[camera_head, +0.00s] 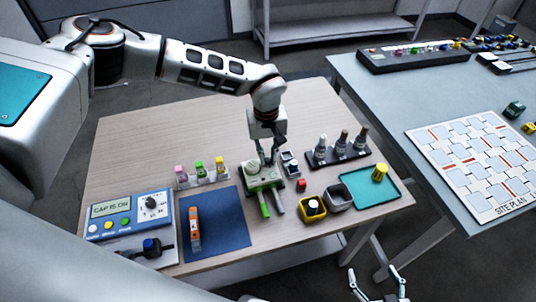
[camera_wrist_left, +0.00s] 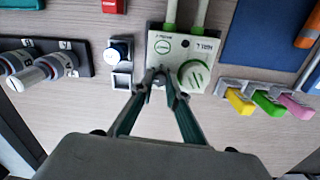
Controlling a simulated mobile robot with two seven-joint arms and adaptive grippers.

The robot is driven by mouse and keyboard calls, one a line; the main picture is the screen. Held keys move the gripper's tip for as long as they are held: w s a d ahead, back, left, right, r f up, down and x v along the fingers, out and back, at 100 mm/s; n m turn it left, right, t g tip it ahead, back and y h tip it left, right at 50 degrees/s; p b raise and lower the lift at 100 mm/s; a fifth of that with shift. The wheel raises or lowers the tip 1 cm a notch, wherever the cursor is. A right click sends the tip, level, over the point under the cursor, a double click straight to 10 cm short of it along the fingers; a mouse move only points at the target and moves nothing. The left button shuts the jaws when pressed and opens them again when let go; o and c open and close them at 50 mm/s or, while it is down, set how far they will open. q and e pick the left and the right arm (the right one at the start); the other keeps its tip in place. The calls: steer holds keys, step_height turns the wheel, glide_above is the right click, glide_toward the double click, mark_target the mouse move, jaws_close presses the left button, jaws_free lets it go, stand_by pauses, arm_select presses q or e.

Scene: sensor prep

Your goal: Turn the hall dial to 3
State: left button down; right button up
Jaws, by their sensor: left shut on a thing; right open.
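The hall unit (camera_head: 270,183) is a pale box with two green-tipped leads, on the wooden table. Its upside-down lettering shows in the left wrist view (camera_wrist_left: 207,44). A round, pale green dial with a green mark (camera_wrist_left: 193,76) sits on its face. My left gripper (camera_head: 268,160) points down onto the unit. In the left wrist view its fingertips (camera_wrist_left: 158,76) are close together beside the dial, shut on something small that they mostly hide. The dial's number cannot be read. My right gripper (camera_head: 378,285) is open and empty at the bottom, off the table.
A blue meter with a black knob (camera_head: 150,203) stands at left. A blue mat (camera_head: 225,232) holds an orange tool. Colored pieces (camera_head: 200,170), bottles (camera_head: 343,148), a yellow bin (camera_head: 311,217) and teal tray (camera_head: 360,190) surround the unit.

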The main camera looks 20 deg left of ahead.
arm_select(q)
steer(key=shift+m, duration=0.3)
steer(key=c, duration=2)
jaws_free()
steer(key=shift+o, duration=0.2)
